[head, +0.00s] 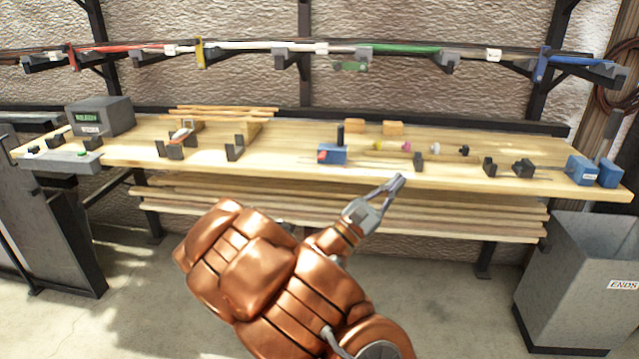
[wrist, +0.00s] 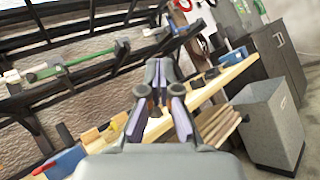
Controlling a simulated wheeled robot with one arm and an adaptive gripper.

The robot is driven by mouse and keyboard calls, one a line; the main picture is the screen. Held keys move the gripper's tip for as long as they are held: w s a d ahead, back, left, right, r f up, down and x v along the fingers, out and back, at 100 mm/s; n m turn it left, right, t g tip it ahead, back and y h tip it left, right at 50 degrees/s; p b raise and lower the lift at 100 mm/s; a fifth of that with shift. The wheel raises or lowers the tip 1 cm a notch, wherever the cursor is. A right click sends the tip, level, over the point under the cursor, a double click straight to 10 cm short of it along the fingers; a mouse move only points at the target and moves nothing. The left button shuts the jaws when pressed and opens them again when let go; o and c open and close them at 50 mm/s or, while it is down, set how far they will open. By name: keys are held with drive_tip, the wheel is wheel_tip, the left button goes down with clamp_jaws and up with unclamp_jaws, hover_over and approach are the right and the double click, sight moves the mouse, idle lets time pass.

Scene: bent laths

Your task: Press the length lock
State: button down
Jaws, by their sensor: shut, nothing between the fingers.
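My gripper (head: 397,181) is shut and empty in front of the bench's front edge, near the middle. Its fingers also show in the wrist view (wrist: 159,72), pointing along the bench. No part is readably marked as the length lock, so I cannot tell which it is. A blue block (head: 338,155) with a red part (head: 323,156) and an upright black post (head: 340,134) stands on the bench, left of my gripper. A small black bracket (head: 419,161) stands near the fingertips in the picture. A dark clamp-like block (head: 523,168) is further right. None visibly touches my gripper.
The wooden bench (head: 290,165) also carries several coloured knobs, a grey box (head: 100,116) with a green display, and blue blocks (head: 582,169) at the right end. Laths lie on the shelf below (head: 300,205). A grey bin marked ENDS (head: 570,270) stands front right.

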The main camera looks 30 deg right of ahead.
drive_tip(key=w+a+f+n+t+b, duration=0.2)
drive_tip(key=w+f+n+t, duration=0.45)
drive_tip(key=w+t, duration=0.25)
drive_tip(key=n+t+y+b, duration=0.3)
drive_tip(key=n+t+y, duration=0.5)
drive_tip(key=n+t, duration=0.25)
approach(320, 175)
drive_tip(key=s+a, duration=0.2)
drive_tip(key=s, duration=0.1)
drive_tip(key=shift+a+f+m, duration=0.1)
drive_tip(key=shift+f+m, duration=0.25)
drive_tip(key=shift+m, duration=0.05)
drive_tip(key=x, duration=0.4)
drive_tip(key=r+x, duration=0.1)
drive_tip(key=x, duration=0.6)
drive_tip(key=shift+s+a+r, duration=0.1)
drive_tip(key=shift+s+r, duration=0.05)
drive_tip(key=shift+r, duration=1)
drive_tip(key=shift+r+y, duration=0.15)
drive_tip(key=shift+y, duration=0.15)
